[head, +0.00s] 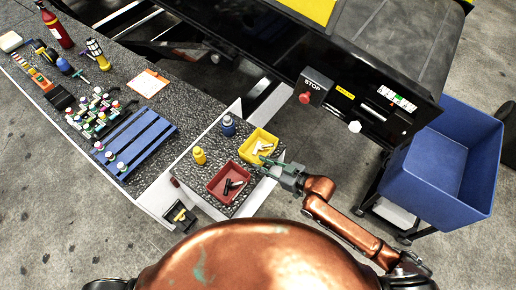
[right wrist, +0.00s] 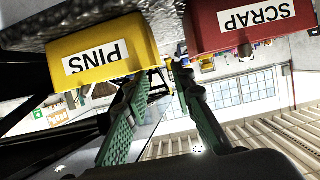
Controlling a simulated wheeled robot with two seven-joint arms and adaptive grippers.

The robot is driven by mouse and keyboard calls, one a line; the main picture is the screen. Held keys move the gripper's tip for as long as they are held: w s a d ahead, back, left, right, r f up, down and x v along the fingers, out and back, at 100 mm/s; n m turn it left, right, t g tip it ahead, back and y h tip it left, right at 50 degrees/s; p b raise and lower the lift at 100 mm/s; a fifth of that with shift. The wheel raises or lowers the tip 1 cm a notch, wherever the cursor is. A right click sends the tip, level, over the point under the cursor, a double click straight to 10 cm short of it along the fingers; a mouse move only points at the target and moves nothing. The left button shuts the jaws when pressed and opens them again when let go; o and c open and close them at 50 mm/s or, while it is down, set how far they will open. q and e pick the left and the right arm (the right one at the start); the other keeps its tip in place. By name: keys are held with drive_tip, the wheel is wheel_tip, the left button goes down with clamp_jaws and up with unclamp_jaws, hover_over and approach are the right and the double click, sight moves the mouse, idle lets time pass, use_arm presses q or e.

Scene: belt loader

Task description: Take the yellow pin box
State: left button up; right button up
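The yellow pin box (head: 246,153), an open bin with small pale and dark parts in it, stands on the speckled side table. In the right wrist view the yellow pin box (right wrist: 125,58) shows upside down with its PINS label. My right gripper (head: 266,166) is at the box's near right corner. In the right wrist view its green fingers (right wrist: 163,72) are apart, with the tips close to the box's edge. I see nothing held, but cannot tell whether they touch the box. My left gripper is not in view.
The red SCRAP box (head: 217,196) stands close to the yellow one. A yellow bottle (head: 199,156) and a blue bottle (head: 228,126) stand nearby. The black machine with a red stop button (head: 305,97) rises behind. A blue cart bin (head: 423,180) is at right.

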drive_tip(key=shift+x, duration=0.75)
drive_tip(key=shift+w+a+f, duration=0.15)
drive_tip(key=shift+w+a, duration=0.05)
drive_tip(key=shift+w, duration=0.1)
drive_tip(key=x, duration=0.4)
drive_tip(key=shift+w+a+f, duration=0.1)
drive_tip(key=shift+w+a, duration=0.1)
drive_tip(key=shift+a, duration=0.1)
drive_tip(key=shift+w+a, duration=0.15)
drive_tip(key=shift+a, duration=0.05)
drive_tip(key=shift+c, duration=0.9)
clamp_jaws()
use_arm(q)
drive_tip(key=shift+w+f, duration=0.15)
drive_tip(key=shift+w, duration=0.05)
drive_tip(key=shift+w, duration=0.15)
